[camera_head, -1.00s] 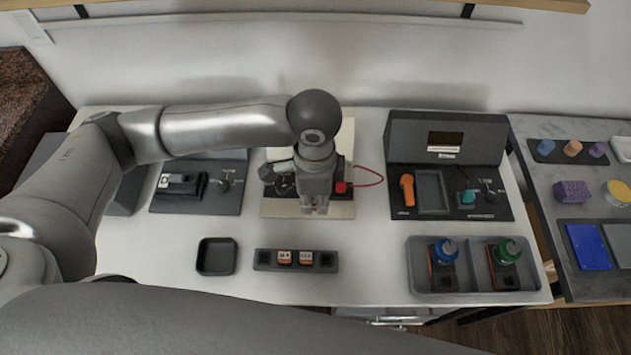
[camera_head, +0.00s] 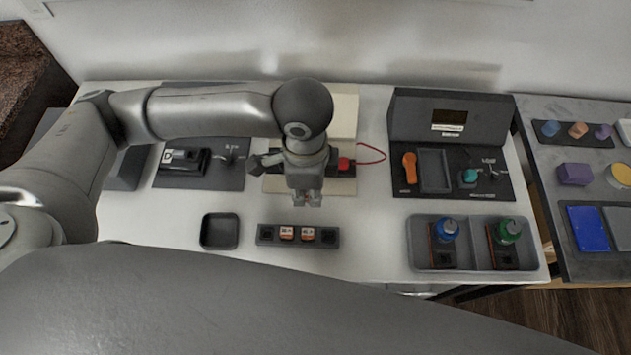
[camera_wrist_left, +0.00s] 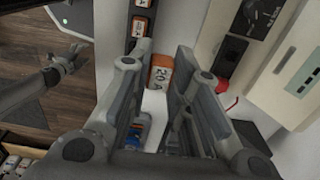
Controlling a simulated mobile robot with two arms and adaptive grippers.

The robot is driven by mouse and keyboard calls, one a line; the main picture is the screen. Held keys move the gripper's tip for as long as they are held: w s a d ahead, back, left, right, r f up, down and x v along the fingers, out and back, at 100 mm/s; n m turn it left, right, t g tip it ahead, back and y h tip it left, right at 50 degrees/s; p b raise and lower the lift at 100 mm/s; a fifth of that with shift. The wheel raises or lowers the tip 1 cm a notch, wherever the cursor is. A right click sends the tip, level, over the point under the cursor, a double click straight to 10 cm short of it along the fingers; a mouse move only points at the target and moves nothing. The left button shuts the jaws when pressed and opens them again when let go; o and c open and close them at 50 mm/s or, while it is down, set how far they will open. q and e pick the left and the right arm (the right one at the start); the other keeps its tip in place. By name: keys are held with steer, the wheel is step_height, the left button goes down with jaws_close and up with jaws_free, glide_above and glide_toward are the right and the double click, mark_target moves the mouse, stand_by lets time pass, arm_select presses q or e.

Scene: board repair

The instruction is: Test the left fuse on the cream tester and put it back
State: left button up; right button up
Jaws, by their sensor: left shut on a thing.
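My left gripper (camera_head: 307,199) is shut on an orange-and-white fuse marked 20 A, above the table between the tester and the fuse rack. The fuse (camera_wrist_left: 160,72) shows between the fingers in the left wrist view. The cream tester (camera_head: 343,115) stands behind the gripper, its dark panel partly hidden by my wrist. A red part (camera_head: 344,163) with a red cable sits at its right. The dark fuse rack (camera_head: 267,234) has two orange-and-white fuses (camera_head: 297,233) in its middle slots; its end slots look empty. My right gripper (camera_wrist_left: 75,58) appears open, off to the side in the left wrist view.
A small empty black tray (camera_head: 220,231) lies left of the rack. A grey bin (camera_head: 474,262) with blue-topped and green-topped parts stands at the right. A dark station (camera_head: 447,115) is behind it, another (camera_head: 232,176) at the left.

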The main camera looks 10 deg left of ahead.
arm_select(q)
steer(key=s+a+p, duration=0.2)
steer(key=s+a, duration=0.3)
steer(key=a, duration=0.3)
steer(key=shift+a+p, duration=0.25)
steer(key=shift+p, duration=0.05)
stand_by(0.3)
steer(key=shift+s+f, duration=0.1)
steer(key=shift+f+b, duration=2)
steer(key=shift+f, duration=2.65)
steer(key=shift+f, duration=0.7)
steer(key=shift+p, duration=0.55)
steer(key=shift+f, duration=0.4)
